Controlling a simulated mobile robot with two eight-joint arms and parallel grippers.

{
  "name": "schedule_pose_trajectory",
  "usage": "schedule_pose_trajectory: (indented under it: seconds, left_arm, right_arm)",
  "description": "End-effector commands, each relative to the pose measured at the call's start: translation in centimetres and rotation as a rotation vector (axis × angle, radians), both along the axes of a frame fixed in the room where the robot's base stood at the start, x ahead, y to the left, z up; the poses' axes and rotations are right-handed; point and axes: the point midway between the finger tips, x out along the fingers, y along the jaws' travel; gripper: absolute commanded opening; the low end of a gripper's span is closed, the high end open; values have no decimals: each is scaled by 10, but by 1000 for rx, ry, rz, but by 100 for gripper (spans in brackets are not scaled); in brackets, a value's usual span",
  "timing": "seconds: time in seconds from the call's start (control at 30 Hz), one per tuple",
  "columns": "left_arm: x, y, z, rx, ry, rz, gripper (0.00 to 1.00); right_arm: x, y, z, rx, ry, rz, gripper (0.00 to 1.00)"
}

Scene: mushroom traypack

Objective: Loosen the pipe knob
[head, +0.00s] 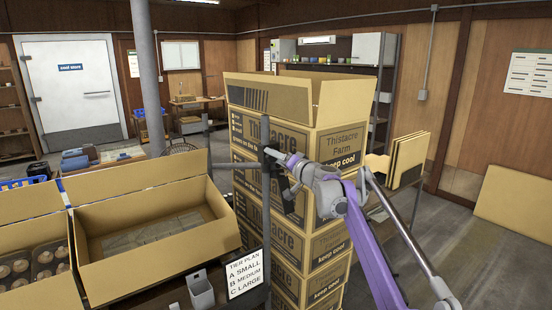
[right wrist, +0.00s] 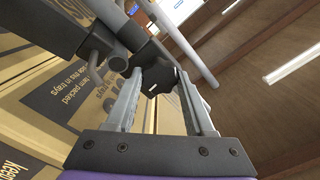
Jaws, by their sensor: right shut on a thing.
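The pipe knob (right wrist: 158,79) is a dark lobed knob, seen in the right wrist view between the two grey fingers of my right gripper (right wrist: 160,75). The fingers are shut on it, one on each side. In the head view my right gripper (head: 291,182), on its purple arm, is at the upper part of a dark upright pipe (head: 266,215). There the knob is small and mostly hidden by the gripper. My left gripper is not in the head view.
A tall stack of Thistacre Farm cartons (head: 335,143) stands close behind the pipe, its top carton open. An open carton (head: 160,245) and a tier plan sign (head: 244,274) are at the left.

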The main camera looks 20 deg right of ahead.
Motion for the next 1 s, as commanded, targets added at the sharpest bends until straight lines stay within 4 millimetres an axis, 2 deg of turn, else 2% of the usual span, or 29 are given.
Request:
schedule_pose_trajectory:
  seconds: [1.0]
  left_arm:
    - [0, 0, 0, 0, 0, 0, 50]
  right_arm:
    - [0, 1, 1, -906, -329, 0, 0]
